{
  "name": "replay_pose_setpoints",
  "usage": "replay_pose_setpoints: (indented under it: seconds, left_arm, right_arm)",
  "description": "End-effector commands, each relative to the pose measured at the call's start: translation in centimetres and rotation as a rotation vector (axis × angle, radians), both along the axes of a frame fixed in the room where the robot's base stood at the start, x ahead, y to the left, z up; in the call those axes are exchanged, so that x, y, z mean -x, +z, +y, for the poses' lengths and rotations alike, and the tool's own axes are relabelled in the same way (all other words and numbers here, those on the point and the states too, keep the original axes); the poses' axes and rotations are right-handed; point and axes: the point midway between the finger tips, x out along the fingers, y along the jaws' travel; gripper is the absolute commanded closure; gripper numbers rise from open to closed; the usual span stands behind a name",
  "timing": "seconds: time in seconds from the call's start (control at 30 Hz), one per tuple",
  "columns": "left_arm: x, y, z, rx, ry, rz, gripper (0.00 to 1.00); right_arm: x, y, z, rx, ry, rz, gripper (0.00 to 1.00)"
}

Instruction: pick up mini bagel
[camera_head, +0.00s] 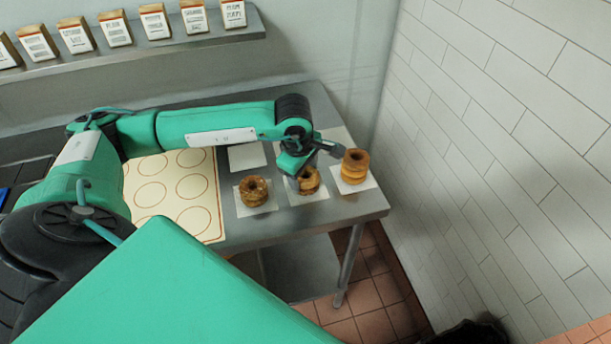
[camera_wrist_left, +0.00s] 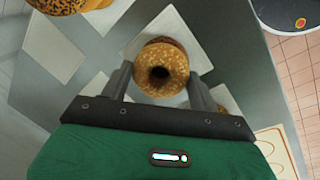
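Three short stacks of brown mini bagels stand on white paper squares near the right end of the steel table: a left stack (camera_head: 254,190), a middle stack (camera_head: 309,181) and a right stack (camera_head: 355,166). My left gripper (camera_head: 313,168) is open over the middle stack and partly hides it. In the left wrist view, the middle stack's speckled top bagel (camera_wrist_left: 161,68) lies between the two fingers of the left gripper (camera_wrist_left: 160,80). I cannot tell whether the fingers touch it. The right stack (camera_wrist_left: 68,4) shows at the upper left there. My right gripper is not in view.
A cream mat with printed circles (camera_head: 150,193) lies left of the stacks. An empty white paper square (camera_head: 247,156) lies behind the left stack. A tiled wall (camera_head: 500,150) rises to the right. A shelf (camera_head: 150,52) with several small boxes hangs at the back.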

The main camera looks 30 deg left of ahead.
Motion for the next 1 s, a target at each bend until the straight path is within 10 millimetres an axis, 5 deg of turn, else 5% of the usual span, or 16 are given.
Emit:
replay_pose_setpoints:
  seconds: [0.57,0.77,1.0]
  left_arm:
    - [-0.1,1.7,0.0,0.000,0.000,-0.003,0.61]
    - [-0.1,5.9,0.0,0.000,0.000,-0.008,0.61]
    - [-0.1,13.1,-0.1,0.002,0.000,-0.007,0.61]
  right_arm:
    - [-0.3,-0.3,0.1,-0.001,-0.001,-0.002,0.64]
    - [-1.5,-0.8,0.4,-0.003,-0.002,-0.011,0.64]
    - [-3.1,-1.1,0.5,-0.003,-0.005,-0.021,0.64]
